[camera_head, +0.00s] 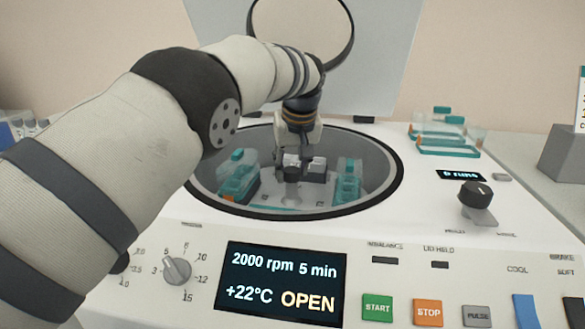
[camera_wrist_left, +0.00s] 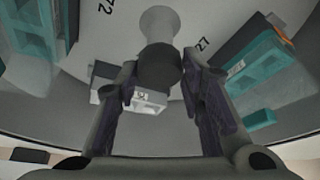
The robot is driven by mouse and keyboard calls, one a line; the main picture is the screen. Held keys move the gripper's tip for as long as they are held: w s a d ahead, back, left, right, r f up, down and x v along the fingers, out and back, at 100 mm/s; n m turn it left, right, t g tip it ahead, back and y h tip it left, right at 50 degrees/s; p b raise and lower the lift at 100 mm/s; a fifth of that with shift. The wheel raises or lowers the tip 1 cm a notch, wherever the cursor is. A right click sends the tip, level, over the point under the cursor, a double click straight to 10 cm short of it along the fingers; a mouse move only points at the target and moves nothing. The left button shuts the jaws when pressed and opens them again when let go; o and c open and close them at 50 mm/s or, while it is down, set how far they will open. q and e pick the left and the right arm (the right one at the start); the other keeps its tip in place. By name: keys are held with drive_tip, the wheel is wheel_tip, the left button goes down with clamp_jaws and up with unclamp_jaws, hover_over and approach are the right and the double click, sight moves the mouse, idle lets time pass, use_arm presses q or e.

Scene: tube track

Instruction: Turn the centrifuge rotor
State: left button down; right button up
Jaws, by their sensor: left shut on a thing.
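The centrifuge rotor (camera_head: 285,200) lies inside the round open bowl, with teal tube carriers at its left (camera_head: 238,182) and right (camera_head: 348,184). My left gripper (camera_head: 291,160) reaches down from above to the middle of the rotor. In the left wrist view, the left gripper's fingers (camera_wrist_left: 162,75) stand on either side of a dark, upright hub post (camera_wrist_left: 160,62) and are shut on it. The post's grey end points away from the fingers. Small grey and white blocks (camera_head: 315,170) sit beside the post. My arm hides part of the bowl. My right gripper is not in view.
The bowl's dark rim (camera_head: 395,200) surrounds the rotor closely. The raised lid (camera_head: 395,50) stands behind. The front panel has a display (camera_head: 280,283) reading OPEN, a green START button (camera_head: 377,307) and knobs (camera_head: 177,271). A teal rack (camera_head: 448,147) stands at the back right.

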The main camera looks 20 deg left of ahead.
use_arm(q)
drive_tip(key=shift+f, duration=0.1)
idle(0.3)
drive_tip(key=c, duration=1.1)
unclamp_jaws()
drive_tip(key=shift+o, duration=0.2)
drive_tip(key=v, duration=1.2)
drive_tip(key=shift+w, duration=0.1)
